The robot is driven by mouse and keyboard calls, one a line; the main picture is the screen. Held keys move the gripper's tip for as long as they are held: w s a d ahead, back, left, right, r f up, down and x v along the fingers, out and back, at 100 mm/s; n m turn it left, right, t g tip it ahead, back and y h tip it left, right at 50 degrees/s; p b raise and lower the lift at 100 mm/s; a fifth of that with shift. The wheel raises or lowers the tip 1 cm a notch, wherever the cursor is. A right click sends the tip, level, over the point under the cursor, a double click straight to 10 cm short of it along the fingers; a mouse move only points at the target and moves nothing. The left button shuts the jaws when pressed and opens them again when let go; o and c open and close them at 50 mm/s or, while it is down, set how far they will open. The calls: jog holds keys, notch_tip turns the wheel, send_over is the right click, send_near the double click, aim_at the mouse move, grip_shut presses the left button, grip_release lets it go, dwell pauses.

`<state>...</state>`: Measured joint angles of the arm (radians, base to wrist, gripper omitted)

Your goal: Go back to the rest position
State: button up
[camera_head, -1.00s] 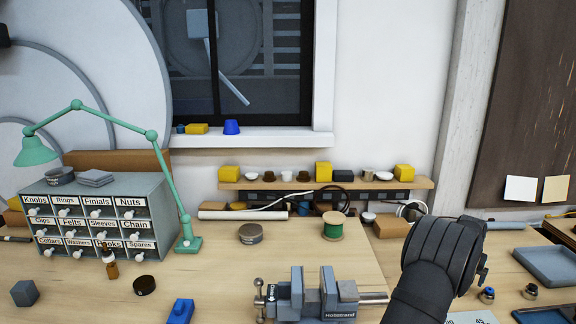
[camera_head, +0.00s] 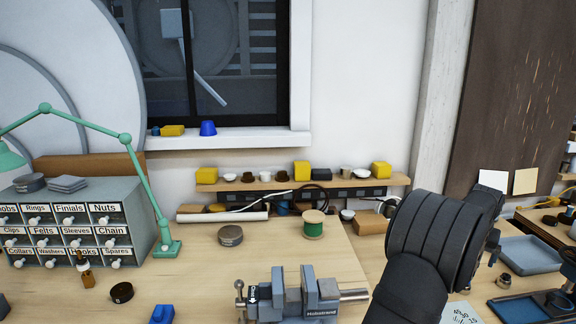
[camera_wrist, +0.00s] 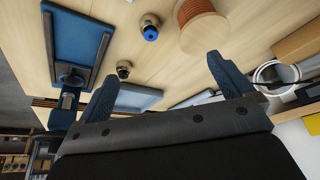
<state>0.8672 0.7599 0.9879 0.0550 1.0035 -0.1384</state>
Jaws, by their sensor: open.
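My gripper shows in the wrist view (camera_wrist: 160,88), with its two blue-grey fingers spread wide apart and nothing between them. Past the fingers lie the wooden bench top, a blue tray (camera_wrist: 138,97) and two small round fittings, one with a blue centre (camera_wrist: 150,30) and one darker (camera_wrist: 124,68). In the head view my dark arm covers the lower right of the bench, and the fingers are hidden behind it.
A grey vise (camera_head: 300,298) stands at the front middle, left of my arm. A labelled drawer cabinet (camera_head: 75,232) and a green lamp (camera_head: 165,248) are at left. A thread spool (camera_head: 314,224) stands near the back shelf (camera_head: 300,184). Blue trays (camera_head: 528,254) lie at right.

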jog(key=w+a+r+n+y, duration=0.1)
jog(key=w+a+n, duration=0.1)
jog(key=w+a, duration=0.55)
jog(key=w+a+n, duration=0.1)
jog(key=w+a, duration=0.3)
jog(key=a, duration=0.7)
jog(key=w+a+r+n+y, duration=0.1)
jog(key=w+a+n, duration=0.1)
jog(key=w+a, duration=0.5)
jog(key=a+n+t+y, duration=0.1)
jog(key=a+n, duration=0.3)
jog(key=a, duration=2.9)
jog(key=shift+w+a+r+n+y, duration=0.25)
jog(key=shift+w+r+n+y, duration=0.05)
jog(key=shift+w+r+n, duration=0.1)
jog(key=shift+o, duration=0.3)
